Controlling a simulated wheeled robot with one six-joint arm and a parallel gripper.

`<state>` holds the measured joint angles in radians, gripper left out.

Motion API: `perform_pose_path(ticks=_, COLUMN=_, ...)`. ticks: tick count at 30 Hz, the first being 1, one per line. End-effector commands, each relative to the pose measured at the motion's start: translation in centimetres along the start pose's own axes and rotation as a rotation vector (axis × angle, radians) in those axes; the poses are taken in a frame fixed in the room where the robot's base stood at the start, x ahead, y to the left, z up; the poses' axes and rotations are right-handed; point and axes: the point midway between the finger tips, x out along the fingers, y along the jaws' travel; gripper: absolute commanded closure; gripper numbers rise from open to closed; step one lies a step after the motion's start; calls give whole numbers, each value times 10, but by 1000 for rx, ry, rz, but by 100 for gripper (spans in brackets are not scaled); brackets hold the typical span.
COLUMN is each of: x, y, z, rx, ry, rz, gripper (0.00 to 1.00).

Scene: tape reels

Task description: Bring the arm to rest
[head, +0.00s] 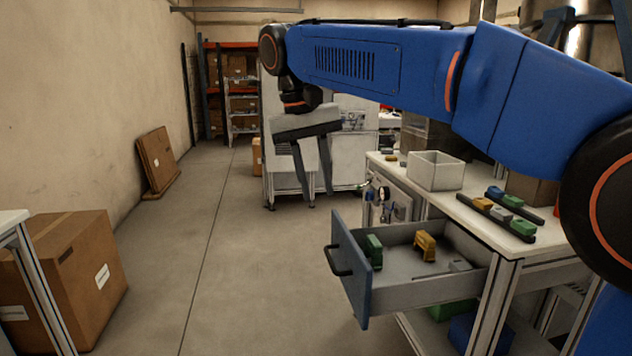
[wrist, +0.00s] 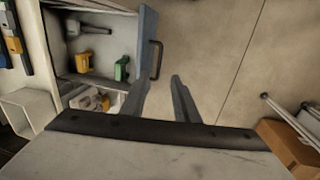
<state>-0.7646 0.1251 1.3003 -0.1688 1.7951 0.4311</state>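My gripper (head: 318,194) hangs from the blue arm in mid-air, left of the workbench and above the floor, with its fingers pointing down. In the wrist view its two fingers (wrist: 160,90) stand apart with nothing between them. The open drawer (head: 427,293) juts from the bench, below and to the right of my gripper. It holds a green piece (head: 374,251), a yellow piece (head: 425,245) and a small grey piece (head: 459,267).
The bench (head: 468,208) carries a white open box (head: 436,170) and dark rails with coloured pieces. A brown panel (head: 157,160) leans on the wall. The floor (head: 215,250) between is clear.

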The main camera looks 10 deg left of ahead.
Motion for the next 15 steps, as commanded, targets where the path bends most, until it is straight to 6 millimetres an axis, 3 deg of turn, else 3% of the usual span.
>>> perform_pose_path(ticks=11, x=-3, y=1, z=0, rx=1, ry=0, rz=0, gripper=72)
perform_pose_path(ticks=15, x=2, y=17, z=6, rx=11, ry=9, rz=-10, gripper=72)
